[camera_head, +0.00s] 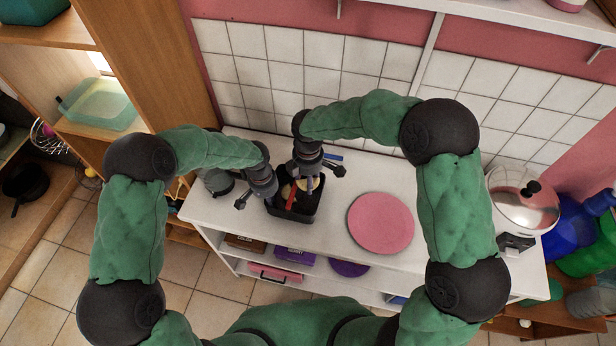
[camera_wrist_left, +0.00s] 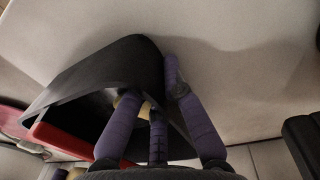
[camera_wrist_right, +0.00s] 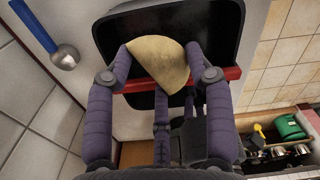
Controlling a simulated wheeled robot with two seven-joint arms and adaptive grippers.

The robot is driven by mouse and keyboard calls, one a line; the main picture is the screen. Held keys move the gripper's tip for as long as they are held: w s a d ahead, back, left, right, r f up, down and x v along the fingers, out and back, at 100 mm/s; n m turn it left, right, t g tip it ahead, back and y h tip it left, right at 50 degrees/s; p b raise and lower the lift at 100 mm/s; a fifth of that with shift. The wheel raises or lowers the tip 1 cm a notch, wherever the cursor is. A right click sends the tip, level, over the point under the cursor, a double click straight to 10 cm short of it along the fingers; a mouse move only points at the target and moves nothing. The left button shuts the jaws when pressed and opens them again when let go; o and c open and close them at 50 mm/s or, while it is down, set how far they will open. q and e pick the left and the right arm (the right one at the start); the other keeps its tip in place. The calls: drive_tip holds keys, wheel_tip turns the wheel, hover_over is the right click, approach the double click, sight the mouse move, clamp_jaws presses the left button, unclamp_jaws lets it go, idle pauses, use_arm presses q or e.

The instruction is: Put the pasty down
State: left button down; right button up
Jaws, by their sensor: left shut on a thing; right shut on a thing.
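The pasty (camera_wrist_right: 158,62) is a tan half-moon between the fingers of my right gripper (camera_wrist_right: 160,78) in the right wrist view. The gripper is shut on it, over the black tray (camera_wrist_right: 215,25). In the head view the right gripper (camera_head: 307,178) is at the tray's back part. My left gripper (camera_head: 262,195) is at the tray's left side. In the left wrist view its fingers (camera_wrist_left: 165,110) straddle the wall of the black tray (camera_wrist_left: 110,68) and are shut on it. A red bar (camera_wrist_right: 232,74) lies across the tray. Whether the pasty touches the tray bottom is hidden.
The tray stands on a white shelf top (camera_head: 220,212). A pink round mat (camera_head: 380,223) lies to the right, with a domed lid (camera_head: 522,205) farther right. A blue-handled utensil (camera_wrist_right: 62,55) lies behind the tray. The tiled wall (camera_head: 300,75) bounds the back.

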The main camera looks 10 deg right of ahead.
drive_tip(key=o, duration=1.2)
drive_tip(key=shift+c, duration=0.2)
wheel_tip(320, 180, up, 13)
drive_tip(key=shift+r, duration=0.1)
use_arm(q)
drive_tip(key=c, duration=1.3)
unclamp_jaws()
